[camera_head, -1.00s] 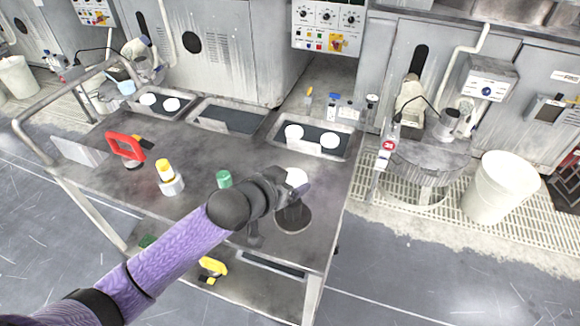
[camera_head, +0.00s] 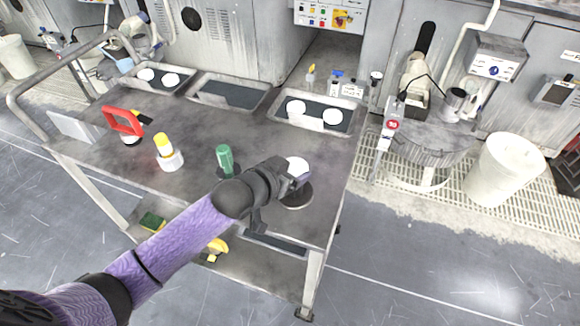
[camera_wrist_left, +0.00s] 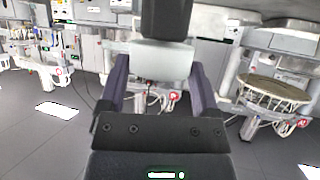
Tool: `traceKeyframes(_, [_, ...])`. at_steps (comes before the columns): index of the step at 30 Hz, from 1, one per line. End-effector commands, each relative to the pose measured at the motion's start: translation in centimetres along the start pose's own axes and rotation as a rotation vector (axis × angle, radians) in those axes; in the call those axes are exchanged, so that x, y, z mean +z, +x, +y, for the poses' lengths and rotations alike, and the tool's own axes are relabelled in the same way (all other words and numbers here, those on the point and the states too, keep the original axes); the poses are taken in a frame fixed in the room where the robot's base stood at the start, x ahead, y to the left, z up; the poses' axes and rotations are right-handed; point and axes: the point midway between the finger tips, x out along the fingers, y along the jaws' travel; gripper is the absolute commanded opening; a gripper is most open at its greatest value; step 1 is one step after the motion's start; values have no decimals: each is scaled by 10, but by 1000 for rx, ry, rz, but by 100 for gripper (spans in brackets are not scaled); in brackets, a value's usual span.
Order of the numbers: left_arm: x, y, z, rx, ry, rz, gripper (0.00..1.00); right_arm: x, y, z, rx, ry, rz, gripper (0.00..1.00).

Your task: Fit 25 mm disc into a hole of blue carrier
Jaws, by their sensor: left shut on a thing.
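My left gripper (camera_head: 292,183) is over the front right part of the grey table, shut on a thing. A white rounded piece (camera_head: 297,164) shows at its far side; I cannot tell whether this is the 25 mm disc. In the left wrist view, a pale grey block (camera_wrist_left: 162,60) sits between the purple fingers, with a dark part above it. A dark round plate (camera_head: 297,200) lies on the table under the gripper, partly hidden by it. No blue carrier can be made out for certain. My right gripper is out of view.
A tray (camera_head: 352,128) with two white discs stands behind the gripper. A green piece (camera_head: 225,158), a yellow-topped white piece (camera_head: 168,155) and a red-handled tool (camera_head: 124,122) stand to the left. The table (camera_head: 120,185) is bare at its front left.

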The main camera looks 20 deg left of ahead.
Motion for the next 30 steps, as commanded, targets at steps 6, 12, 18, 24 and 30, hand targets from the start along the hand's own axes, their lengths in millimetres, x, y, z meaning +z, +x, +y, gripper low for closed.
traceKeyframes(6, [1, 0, 0, 0, 0, 1, 29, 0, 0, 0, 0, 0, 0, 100])
traceKeyframes(12, [3, 2, 0, 0, -1, 1, 29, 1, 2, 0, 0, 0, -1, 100])
traceKeyframes(18, [4, 2, 0, 0, -1, 1, 100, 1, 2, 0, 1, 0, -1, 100])
traceKeyframes(24, [4, 2, 0, 0, -1, 0, 100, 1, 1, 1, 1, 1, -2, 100])
traceKeyframes(30, [1, -28, 0, 1, 0, -1, 100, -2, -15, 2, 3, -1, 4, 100])
